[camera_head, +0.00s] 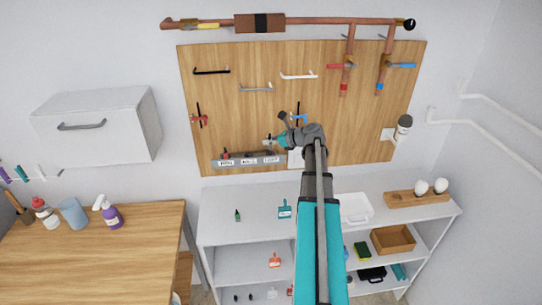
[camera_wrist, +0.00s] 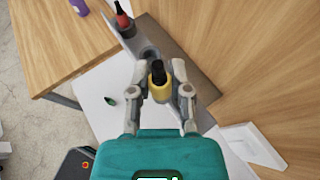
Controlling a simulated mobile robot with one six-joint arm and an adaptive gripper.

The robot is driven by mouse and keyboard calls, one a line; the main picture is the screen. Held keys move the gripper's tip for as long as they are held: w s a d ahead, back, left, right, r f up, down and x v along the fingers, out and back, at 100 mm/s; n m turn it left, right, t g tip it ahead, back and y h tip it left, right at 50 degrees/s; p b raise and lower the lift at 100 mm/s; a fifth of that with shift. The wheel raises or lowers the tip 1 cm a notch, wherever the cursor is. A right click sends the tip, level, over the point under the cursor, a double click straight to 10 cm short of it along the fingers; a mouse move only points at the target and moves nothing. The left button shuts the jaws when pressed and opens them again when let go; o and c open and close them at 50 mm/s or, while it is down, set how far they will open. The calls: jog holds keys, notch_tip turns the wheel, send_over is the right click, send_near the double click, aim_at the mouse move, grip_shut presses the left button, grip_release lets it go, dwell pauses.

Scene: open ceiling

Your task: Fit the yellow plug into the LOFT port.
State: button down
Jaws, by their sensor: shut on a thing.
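My gripper (camera_wrist: 160,90) is shut on the yellow plug (camera_wrist: 159,85), which has a black upper part and sits between the two fingers. In the head view my gripper (camera_head: 271,142) is in front of the pegboard, just above the right part of the grey port strip (camera_head: 238,167). The strip has several small white labels (camera_head: 271,159), too small to read surely. A red plug (camera_wrist: 124,23) with a black top stands in the strip's left end. A round port (camera_wrist: 149,52) shows between it and the yellow plug. The gripper hides whatever lies directly under the yellow plug.
Tools hang on the wooden board (camera_head: 350,135) above. A wooden table (camera_head: 110,240) is at left.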

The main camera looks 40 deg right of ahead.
jog(key=shift+w+d+f+b, duration=0.45)
jog(key=shift+f+b, duration=0.1)
jog(key=shift+f, duration=0.2)
jog(key=shift+w+d+f+b, duration=0.4)
jog(key=shift+f+b, duration=0.1)
jog(key=shift+f, duration=0.2)
jog(key=shift+w+d+f+b, duration=0.25)
jog(key=shift+f+b, duration=0.25)
jog(key=shift+b, duration=0.05)
jog(key=shift+f+b, duration=1.5)
jog(key=shift+f, duration=0.1)
jog(key=c, duration=0.9)
grip_release()
jog(key=shift+o, duration=0.2)
